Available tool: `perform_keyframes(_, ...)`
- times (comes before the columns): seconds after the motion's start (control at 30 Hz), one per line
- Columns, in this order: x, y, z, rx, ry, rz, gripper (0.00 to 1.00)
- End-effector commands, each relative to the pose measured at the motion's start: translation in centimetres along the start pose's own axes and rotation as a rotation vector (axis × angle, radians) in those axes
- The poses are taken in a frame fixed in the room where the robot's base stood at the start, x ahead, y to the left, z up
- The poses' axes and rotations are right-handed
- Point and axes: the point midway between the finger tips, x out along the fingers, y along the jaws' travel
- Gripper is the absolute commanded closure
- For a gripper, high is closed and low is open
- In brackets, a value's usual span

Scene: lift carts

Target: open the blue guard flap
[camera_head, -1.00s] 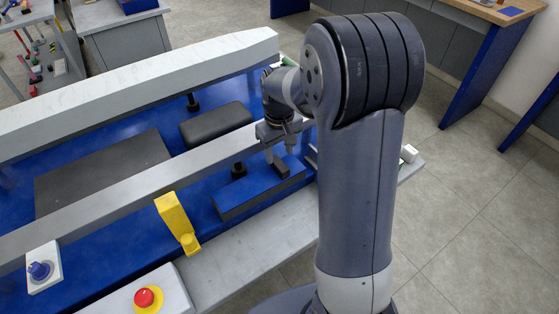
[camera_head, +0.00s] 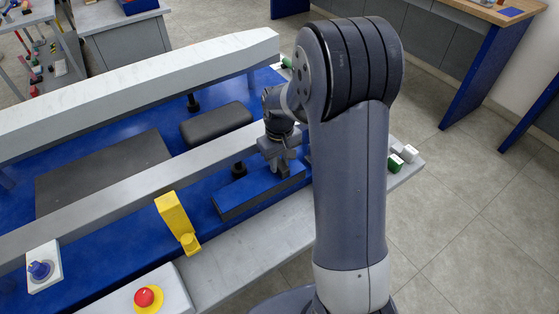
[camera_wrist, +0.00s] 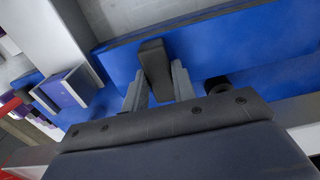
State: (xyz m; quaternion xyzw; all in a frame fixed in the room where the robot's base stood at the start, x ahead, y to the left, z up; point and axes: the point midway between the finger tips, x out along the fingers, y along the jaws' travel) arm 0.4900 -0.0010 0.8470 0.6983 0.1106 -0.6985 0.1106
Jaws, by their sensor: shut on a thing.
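The blue guard flap (camera_head: 238,198) is a long blue panel on the front side of the cart, lying low beside the grey rail. It also fills the upper part of the wrist view (camera_wrist: 225,42). Its dark upright handle (camera_wrist: 152,62) stands between my two fingers. My gripper (camera_head: 280,168) is down at the right part of the flap, shut on the handle. The wrist view shows a finger on each side of it (camera_wrist: 158,88). In the head view the gripper hides the handle. The flap looks closed.
A yellow bracket (camera_head: 174,217), a red button (camera_head: 146,297) and a blue knob (camera_head: 40,270) are left of the flap. Grey rails (camera_head: 120,185) run along the cart. Small green and white blocks (camera_head: 397,162) lie to the right, past my arm.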

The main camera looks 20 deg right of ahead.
Motion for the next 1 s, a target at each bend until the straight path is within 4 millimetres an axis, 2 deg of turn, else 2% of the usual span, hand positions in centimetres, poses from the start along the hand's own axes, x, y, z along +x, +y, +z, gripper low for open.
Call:
perform_keyframes(0.03, 0.0, 0.0, 0.0, 0.000, 0.000, 0.000, 0.84)
perform_keyframes(0.23, 0.0, 0.0, 0.0, 0.000, 0.000, 0.000, 1.00)
perform_keyframes(0.67, -0.5, -0.2, 0.0, -0.002, 0.002, 0.019, 1.00)
perform_keyframes(0.87, -2.3, -0.7, -0.1, -0.006, 0.004, 0.101, 1.00)
perform_keyframes(1.0, -4.3, -1.5, -0.1, -0.009, 0.006, 0.203, 1.00)
